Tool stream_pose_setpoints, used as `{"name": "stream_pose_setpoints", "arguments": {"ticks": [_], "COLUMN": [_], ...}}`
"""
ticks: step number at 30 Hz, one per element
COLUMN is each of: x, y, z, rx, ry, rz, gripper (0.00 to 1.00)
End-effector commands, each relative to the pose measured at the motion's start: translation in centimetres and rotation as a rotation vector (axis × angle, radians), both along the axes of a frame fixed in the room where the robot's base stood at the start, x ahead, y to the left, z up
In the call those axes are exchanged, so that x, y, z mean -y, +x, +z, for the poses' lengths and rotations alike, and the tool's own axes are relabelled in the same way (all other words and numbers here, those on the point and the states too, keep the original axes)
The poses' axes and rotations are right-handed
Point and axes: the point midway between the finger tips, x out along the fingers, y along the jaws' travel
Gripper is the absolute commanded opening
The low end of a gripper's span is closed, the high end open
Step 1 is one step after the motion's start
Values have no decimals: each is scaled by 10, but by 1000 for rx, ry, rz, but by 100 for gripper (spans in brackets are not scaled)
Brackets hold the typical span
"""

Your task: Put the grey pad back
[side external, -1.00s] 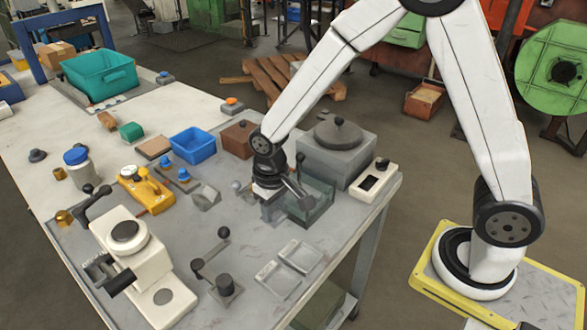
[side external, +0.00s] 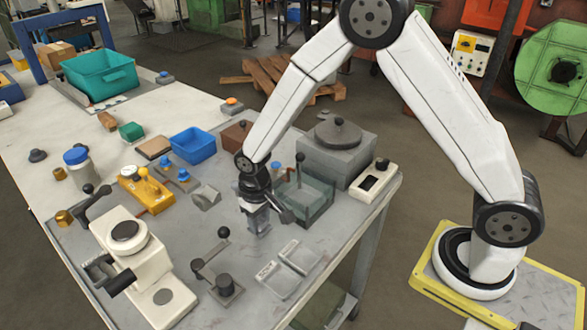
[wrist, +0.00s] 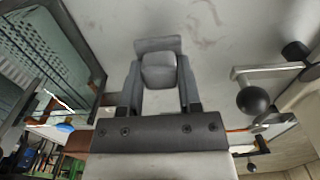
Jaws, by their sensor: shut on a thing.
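The grey pad (wrist: 158,70) sits between the two fingers of my gripper (wrist: 160,88) in the wrist view. It is a small block with a wider grey piece at its far end. My gripper (side external: 258,222) is shut on it, above the grey bench top left of the glass-walled tank (side external: 318,205). In the side view the pad is mostly hidden by the gripper and too small to make out. I cannot tell whether it touches the bench.
Two shallow grey trays (side external: 280,279) lie in front of my gripper. A black-knobbed lever fixture (side external: 222,285) stands front left, and a grey angled block (side external: 205,197) to the left. A blue bin (side external: 193,146) and a lidded grey box (side external: 340,160) stand behind.

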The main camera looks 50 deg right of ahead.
Motion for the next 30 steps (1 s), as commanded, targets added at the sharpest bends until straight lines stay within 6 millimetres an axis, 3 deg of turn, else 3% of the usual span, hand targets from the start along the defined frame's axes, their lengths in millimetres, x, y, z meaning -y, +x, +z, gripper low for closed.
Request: {"name": "stream_pose_setpoints", "arguments": {"ticks": [6,20,21,24,30], "x": [0,0,0,0,0], "y": [0,0,0,0,0], "z": [-19,-24,-24,-24,-24], "rx": [0,0,0,1,1], "ry": [0,0,0,0,0], "rz": [0,0,0,0,0], "gripper": [0,0,47,78,79]}}
